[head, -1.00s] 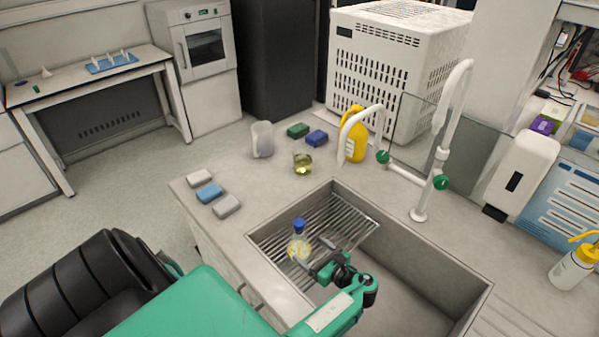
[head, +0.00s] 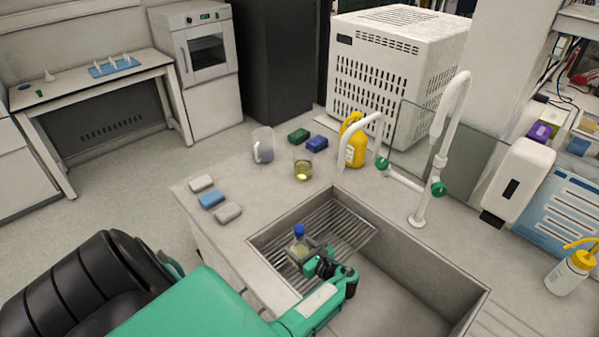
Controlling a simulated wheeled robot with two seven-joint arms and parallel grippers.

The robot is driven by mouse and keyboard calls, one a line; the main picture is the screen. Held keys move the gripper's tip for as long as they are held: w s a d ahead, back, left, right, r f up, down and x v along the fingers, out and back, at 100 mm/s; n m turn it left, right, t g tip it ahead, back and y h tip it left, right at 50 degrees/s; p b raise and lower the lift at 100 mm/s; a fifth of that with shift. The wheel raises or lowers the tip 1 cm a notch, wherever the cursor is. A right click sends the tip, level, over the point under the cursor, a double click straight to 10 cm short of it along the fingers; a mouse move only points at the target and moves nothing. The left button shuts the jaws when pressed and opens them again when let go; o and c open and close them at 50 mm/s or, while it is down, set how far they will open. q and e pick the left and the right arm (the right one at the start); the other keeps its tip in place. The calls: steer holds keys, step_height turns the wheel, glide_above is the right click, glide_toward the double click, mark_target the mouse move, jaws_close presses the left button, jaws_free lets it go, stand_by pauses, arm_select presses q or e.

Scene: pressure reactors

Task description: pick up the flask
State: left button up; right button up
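The flask (head: 298,245) is clear glass with a blue cap and a little yellowish liquid. It stands upright on the ribbed rack in the sink. My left gripper (head: 307,255) is at the flask's right side, with its fingers apart and reaching around the flask's body. Part of the flask's lower body is hidden by the gripper. I cannot tell whether the fingers touch the glass. My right gripper is not in view.
The sink (head: 420,262) has raised walls, with white taps (head: 440,160) behind it. A beaker with yellow liquid (head: 303,170), a clear jug (head: 263,146), a yellow bottle (head: 355,148) and several sponges (head: 211,199) stand on the counter. The sink's right part is empty.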

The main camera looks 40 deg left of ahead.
arm_select(q)
steer(key=c, duration=0.3)
steer(key=shift+c, duration=0.2)
steer(key=shift+r, duration=0.15)
step_height(320, 180, up, 19)
steer(key=shift+r+b, duration=0.1)
steer(key=shift+b, duration=0.9)
step_height(320, 180, up, 6)
steer(key=p, duration=0.6)
steer(key=shift+f, duration=0.2)
